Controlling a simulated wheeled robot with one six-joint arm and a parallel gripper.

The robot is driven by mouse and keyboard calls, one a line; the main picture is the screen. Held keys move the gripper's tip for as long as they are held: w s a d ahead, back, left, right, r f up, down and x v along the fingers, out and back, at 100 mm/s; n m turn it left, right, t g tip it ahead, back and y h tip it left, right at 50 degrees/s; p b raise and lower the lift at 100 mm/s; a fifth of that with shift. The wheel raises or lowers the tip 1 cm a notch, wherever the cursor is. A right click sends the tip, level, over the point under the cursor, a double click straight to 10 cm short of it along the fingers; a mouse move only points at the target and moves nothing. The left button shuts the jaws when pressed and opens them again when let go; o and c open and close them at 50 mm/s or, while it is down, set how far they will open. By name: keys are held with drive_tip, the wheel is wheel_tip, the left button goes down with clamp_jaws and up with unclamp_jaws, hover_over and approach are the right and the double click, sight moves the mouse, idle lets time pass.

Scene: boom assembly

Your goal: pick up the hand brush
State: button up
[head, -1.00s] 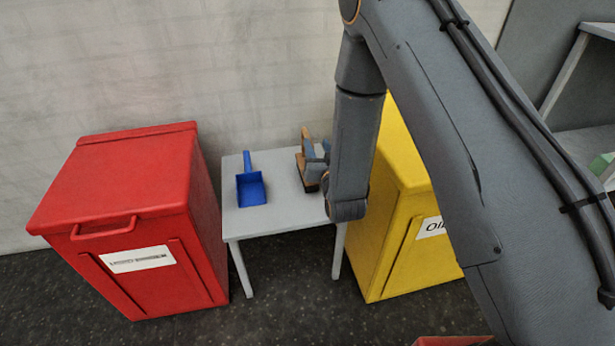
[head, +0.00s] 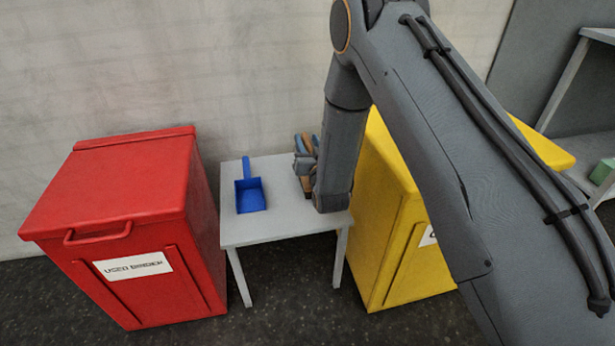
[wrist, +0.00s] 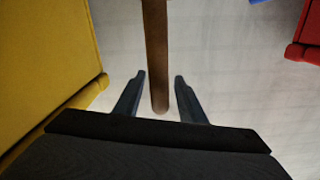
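The hand brush (head: 308,143) lies on the right part of a small grey table (head: 282,227). In the head view my arm and gripper (head: 306,165) cover much of it. In the wrist view its brown wooden handle (wrist: 156,55) comes down from the top edge, and its rounded end lies between my two fingertips (wrist: 159,77). The fingers are open, with a gap on each side of the handle. The bristles are hidden in the wrist view.
A blue dustpan (head: 250,194) lies on the table left of the brush. A red bin (head: 130,220) stands left of the table and a yellow bin (head: 385,215) right of it, close to my arm. A pale wall (head: 240,60) is behind.

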clamp_jaws()
idle(1.4)
